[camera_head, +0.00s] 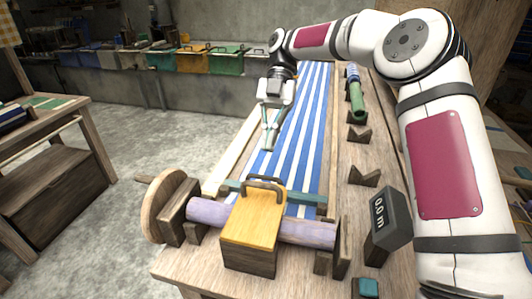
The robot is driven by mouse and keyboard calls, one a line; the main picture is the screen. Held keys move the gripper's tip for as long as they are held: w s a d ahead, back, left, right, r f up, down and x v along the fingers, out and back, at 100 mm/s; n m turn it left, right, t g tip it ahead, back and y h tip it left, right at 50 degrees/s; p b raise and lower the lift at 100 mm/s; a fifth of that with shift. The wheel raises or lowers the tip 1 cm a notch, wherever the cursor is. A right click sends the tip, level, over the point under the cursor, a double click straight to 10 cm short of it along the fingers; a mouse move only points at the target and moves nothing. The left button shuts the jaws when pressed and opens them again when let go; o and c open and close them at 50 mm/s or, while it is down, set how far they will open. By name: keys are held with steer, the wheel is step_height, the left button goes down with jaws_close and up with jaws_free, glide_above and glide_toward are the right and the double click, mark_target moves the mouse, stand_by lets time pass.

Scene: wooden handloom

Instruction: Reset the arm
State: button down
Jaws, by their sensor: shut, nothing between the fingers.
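My gripper (268,143) points down over the left part of the blue and white striped cloth (310,110) on the wooden loom. Its fingers are shut with nothing between them. My white arm reaches in from the right side of the picture and bends over the loom to the gripper. I cannot tell from this one view how far the fingertips are above the cloth.
A yellow-topped box with a handle (255,215) sits at the loom's near end by the purple roller (318,231). A dark counter reading "0.0 m" (388,220) and wooden notched holders (364,177) stand on the right. A side table (60,118) is left; floor between is clear.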

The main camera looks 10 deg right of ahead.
steer(key=s+d+r+m+t+h+p, duration=0.25)
steer(key=s+r+m, duration=0.25)
steer(key=s+m, duration=0.25)
steer(key=s+d+r+m+t+h+p, duration=0.1)
steer(key=s+d+r+m+t, duration=0.1)
steer(key=s+r+m+t, duration=0.35)
steer(key=s+d+m+t+p, duration=0.1)
steer(key=s+d+m, duration=0.3)
steer(key=s+m, duration=0.5)
steer(key=s+d+m+t+p, duration=0.1)
steer(key=s+d+m+t, duration=0.2)
steer(key=s+m, duration=0.7)
steer(key=shift+d+f+t, duration=0.15)
steer(key=shift+d+t, duration=0.15)
steer(key=shift+d, duration=0.55)
steer(key=shift+y, duration=0.25)
